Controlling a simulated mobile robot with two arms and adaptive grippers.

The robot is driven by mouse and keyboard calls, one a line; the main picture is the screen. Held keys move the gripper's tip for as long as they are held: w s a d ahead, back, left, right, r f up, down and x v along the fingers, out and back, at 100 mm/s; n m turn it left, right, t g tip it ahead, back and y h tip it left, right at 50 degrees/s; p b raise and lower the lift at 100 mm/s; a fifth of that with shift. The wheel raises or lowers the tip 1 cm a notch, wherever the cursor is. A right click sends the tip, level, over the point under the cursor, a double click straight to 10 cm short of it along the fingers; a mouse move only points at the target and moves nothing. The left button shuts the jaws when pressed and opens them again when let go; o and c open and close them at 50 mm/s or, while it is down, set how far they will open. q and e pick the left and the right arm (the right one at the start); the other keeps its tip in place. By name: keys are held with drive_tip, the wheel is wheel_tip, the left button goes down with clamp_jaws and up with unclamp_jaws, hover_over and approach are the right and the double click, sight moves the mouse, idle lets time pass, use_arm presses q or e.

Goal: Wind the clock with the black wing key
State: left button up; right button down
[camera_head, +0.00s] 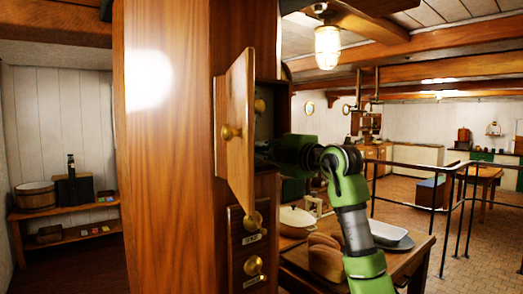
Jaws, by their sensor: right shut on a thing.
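No clock can be made out, and the black wing key cannot be picked out either. My left gripper is not in view.
A broad wooden panel (165,190) fills the left middle. Labelled drawers with brass knobs (254,264) sit below the door. A table (415,262) with bread (326,257) and dishes stands below my right arm. Black railings (450,205) stand further right. A shelf (75,240) is far left.

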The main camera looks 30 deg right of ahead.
drive_tip(key=c, duration=2.2)
unclamp_jaws()
drive_tip(key=shift+d, duration=0.1)
drive_tip(key=shift+s, duration=0.1)
drive_tip(key=shift+s+f+b, duration=0.1)
drive_tip(key=shift+s+b, duration=0.25)
drive_tip(key=s+b, duration=0.1)
drive_tip(key=s, duration=0.1)
drive_tip(key=s+b, duration=0.1)
drive_tip(key=s, duration=0.1)
drive_tip(key=shift+s+d, duration=0.2)
drive_tip(key=shift+s, duration=0.35)
